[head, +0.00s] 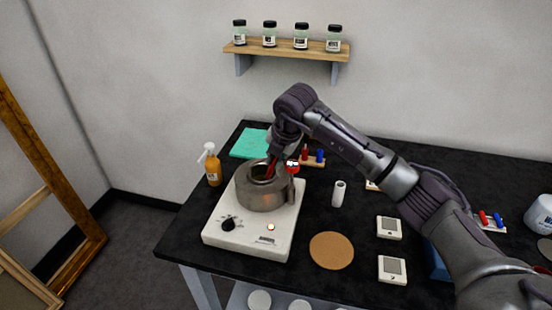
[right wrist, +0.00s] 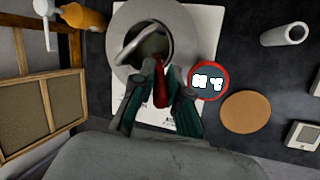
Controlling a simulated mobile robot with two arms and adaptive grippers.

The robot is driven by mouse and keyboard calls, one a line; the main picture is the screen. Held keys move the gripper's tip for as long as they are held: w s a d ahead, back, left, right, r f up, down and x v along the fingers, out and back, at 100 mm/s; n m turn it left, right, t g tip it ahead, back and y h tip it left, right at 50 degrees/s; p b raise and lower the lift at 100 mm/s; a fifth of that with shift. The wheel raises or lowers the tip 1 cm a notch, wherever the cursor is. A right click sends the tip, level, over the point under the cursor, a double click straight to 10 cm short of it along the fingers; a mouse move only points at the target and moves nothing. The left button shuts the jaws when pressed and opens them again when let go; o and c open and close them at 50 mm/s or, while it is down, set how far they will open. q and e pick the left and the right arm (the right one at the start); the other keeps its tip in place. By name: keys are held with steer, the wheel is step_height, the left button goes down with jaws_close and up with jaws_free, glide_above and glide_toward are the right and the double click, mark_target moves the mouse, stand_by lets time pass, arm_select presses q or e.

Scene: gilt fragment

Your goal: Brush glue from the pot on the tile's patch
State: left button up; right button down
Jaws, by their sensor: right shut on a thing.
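A grey metal pot (head: 262,197) stands on a white hotplate (head: 285,225) with a black knob. My right gripper (head: 272,158) is over the pot's mouth, shut on a slim red handle (right wrist: 161,88), which looks like the brush. The handle's lower end is inside the pot's opening or just above it; its tip and bristles are hidden. In the right wrist view the pot (right wrist: 118,52) shows a dark inside. I cannot pick out the tile or its patch. My left gripper is not in view.
An orange spray bottle (head: 213,168) stands left of the pot. A cork disc (head: 331,250), a white cylinder (head: 338,193) and small white devices (head: 390,228) lie to the right. A red-rimmed round thing (right wrist: 208,80) is beside the pot. A jar shelf (head: 285,48) hangs behind.

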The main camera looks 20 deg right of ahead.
steer(key=shift+r+p, duration=1.85)
steer(key=shift+r, duration=1.65)
